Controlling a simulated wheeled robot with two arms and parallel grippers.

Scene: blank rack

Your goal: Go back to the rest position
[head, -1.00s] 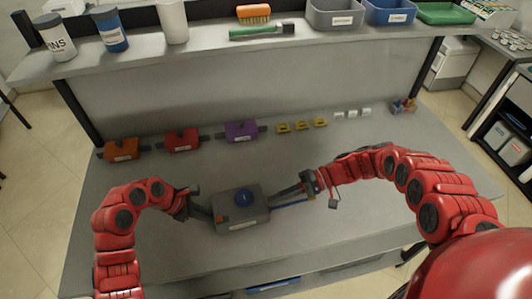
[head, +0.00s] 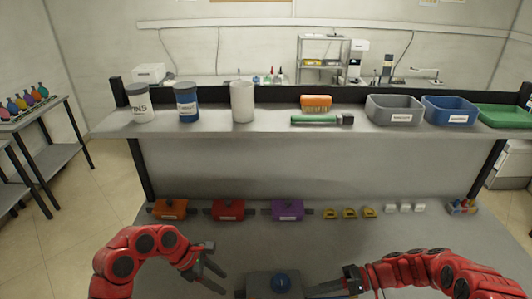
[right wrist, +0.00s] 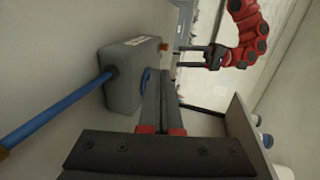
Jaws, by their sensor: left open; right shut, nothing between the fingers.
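A grey box with a blue round knob (head: 281,283) sits on the table at the bottom edge of the head view, partly cut off. The box (right wrist: 130,72) also shows in the right wrist view, with a blue rod (right wrist: 55,110) sticking out of one side. My left gripper (head: 222,272) is open and empty, to the left of the box and apart from it. It also shows beyond the box in the right wrist view (right wrist: 182,56). My right gripper (head: 308,291) is shut and empty beside the box's right side; whether it touches the box I cannot tell.
Orange (head: 170,209), red (head: 228,209) and purple (head: 288,209) boxes stand in a row behind, with yellow pieces (head: 350,213) and white pieces (head: 405,208) to their right. A shelf (head: 270,127) above holds jars, a brush and bins. The table between is clear.

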